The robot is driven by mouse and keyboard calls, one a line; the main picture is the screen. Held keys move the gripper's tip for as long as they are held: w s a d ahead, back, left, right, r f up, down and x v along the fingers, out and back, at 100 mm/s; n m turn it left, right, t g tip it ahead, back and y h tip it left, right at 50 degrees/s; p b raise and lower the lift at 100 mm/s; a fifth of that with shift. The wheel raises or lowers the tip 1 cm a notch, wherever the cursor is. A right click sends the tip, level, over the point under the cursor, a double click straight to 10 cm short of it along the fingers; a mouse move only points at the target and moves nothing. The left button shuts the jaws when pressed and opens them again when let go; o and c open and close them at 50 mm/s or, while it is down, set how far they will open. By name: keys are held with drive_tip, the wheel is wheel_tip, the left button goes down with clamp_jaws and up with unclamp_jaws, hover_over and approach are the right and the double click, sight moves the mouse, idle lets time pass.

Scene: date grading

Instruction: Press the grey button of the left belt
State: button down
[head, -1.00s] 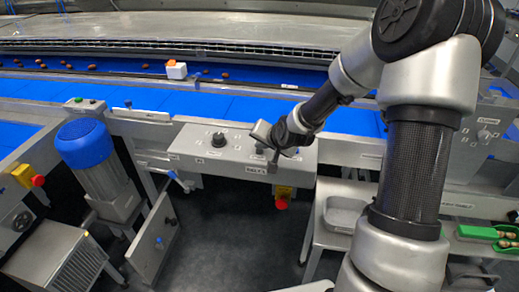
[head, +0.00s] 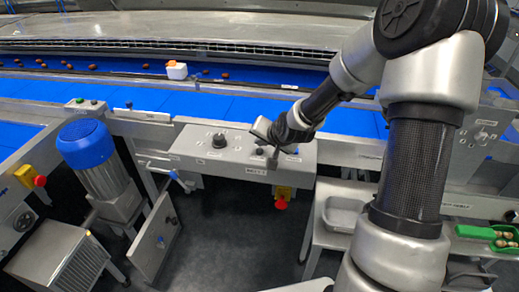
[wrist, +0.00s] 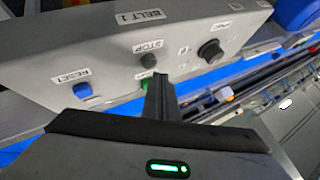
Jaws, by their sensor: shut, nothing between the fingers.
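The control panel (head: 190,151), labelled BELT 1 in the wrist view (wrist: 60,75), stands at the front of the blue belt. In the wrist view its grey button (wrist: 149,61) sits beside a STOP label. A green button (wrist: 145,85) is partly hidden behind my fingers, and a blue button (wrist: 82,90) has a RESET label. My gripper (wrist: 159,80) is shut and empty, with its fingertips close to the green and grey buttons. I cannot tell whether they touch. In the head view my gripper (head: 273,163) is over the right part of the panel.
A black knob (head: 219,140) stands up from the panel. A red emergency button (head: 281,203) on a yellow box hangs below it. A blue motor (head: 84,143) is at left. A grey tray (head: 343,214) and a green tray (head: 474,231) are at right.

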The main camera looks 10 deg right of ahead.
wheel_tip(320, 180, up, 5)
drive_tip(key=p, duration=0.3)
drive_tip(key=shift+p, duration=0.35)
idle(0.4)
